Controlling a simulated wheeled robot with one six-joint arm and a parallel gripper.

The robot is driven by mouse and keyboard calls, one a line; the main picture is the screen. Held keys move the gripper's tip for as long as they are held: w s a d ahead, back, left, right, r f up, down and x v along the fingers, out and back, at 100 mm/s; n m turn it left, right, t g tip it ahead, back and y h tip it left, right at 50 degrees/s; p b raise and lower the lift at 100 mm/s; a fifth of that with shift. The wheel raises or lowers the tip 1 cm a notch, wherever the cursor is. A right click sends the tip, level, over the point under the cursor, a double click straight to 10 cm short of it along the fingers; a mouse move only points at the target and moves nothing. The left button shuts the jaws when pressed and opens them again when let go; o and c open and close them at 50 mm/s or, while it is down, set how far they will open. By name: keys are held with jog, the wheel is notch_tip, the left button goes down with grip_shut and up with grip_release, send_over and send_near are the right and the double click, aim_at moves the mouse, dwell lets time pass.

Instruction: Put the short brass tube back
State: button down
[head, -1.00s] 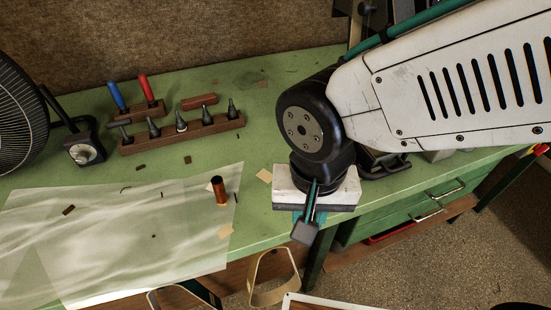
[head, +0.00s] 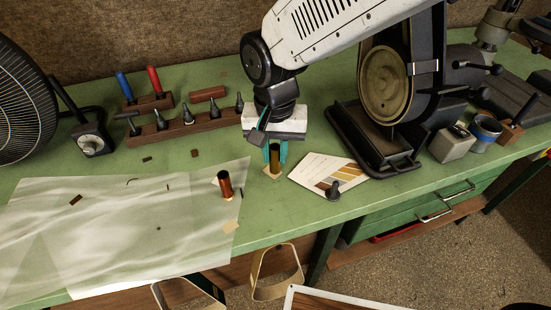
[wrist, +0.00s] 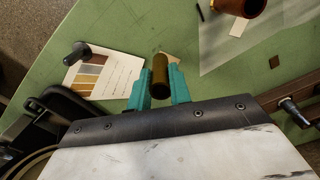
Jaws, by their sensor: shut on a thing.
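My gripper (head: 275,155), with teal fingers, points down over the green bench and is shut on the short brass tube (head: 275,162). The tube is dull olive-brass and looks about upright, its lower end close to a small tan square on the bench; I cannot tell if it touches. In the wrist view the tube (wrist: 160,76) sits between the teal fingers (wrist: 161,90), its dark open end facing the camera. A copper-coloured tube (head: 225,184) stands to the left on the translucent sheet, and part of it shows at the top of the wrist view (wrist: 243,6).
A colour-swatch card (head: 312,170) with a small dark peg (head: 333,190) lies right of the gripper. A black belt machine (head: 390,100) stands behind it. A wooden tool rack (head: 190,127) is at left, beside a fan (head: 22,110). The translucent sheet (head: 120,240) covers the front left.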

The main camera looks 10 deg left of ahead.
jog(key=shift+f, duration=1.4)
jog(key=shift+f, duration=0.1)
jog(key=c, duration=1.3)
grip_release()
notch_tip(320, 180, up, 12)
jog(key=d+r+m, duration=0.1)
jog(key=d+r, duration=0.2)
jog(key=d, duration=0.6)
jog(key=d+r, duration=0.2)
jog(key=d, duration=0.8)
jog(key=shift+m+t, duration=0.4)
jog(key=shift+t, duration=0.2)
jog(key=s+d, duration=0.4)
jog(key=d, duration=0.2)
jog(key=s+d+f, duration=0.1)
jog(key=s+d, duration=0.3)
jog(key=d, duration=0.1)
jog(key=s+d, duration=0.4)
jog(key=d, duration=0.2)
jog(key=shift+s+d+f, duration=0.25)
jog(key=shift+d+f, duration=0.05)
